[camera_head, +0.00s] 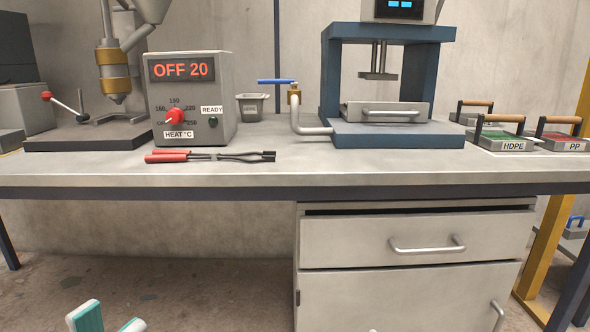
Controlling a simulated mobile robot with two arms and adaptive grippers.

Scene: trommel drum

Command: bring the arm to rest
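My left gripper (109,320) shows at the bottom left edge, low in front of the workbench (230,179). Its two teal and white fingertips stand apart with nothing between them, so it is open and empty. The rest of that arm is out of the picture. My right gripper cannot be made out; only a tiny pale speck shows at the bottom edge in front of the cabinet door.
On the bench are a heater box (190,97) reading OFF 20, red-handled tongs (210,156), a small bin (252,107), a blue press (388,133), and HDPE (503,146) and PP (565,143) trays. A closed drawer (415,240) is below. The floor at left is clear.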

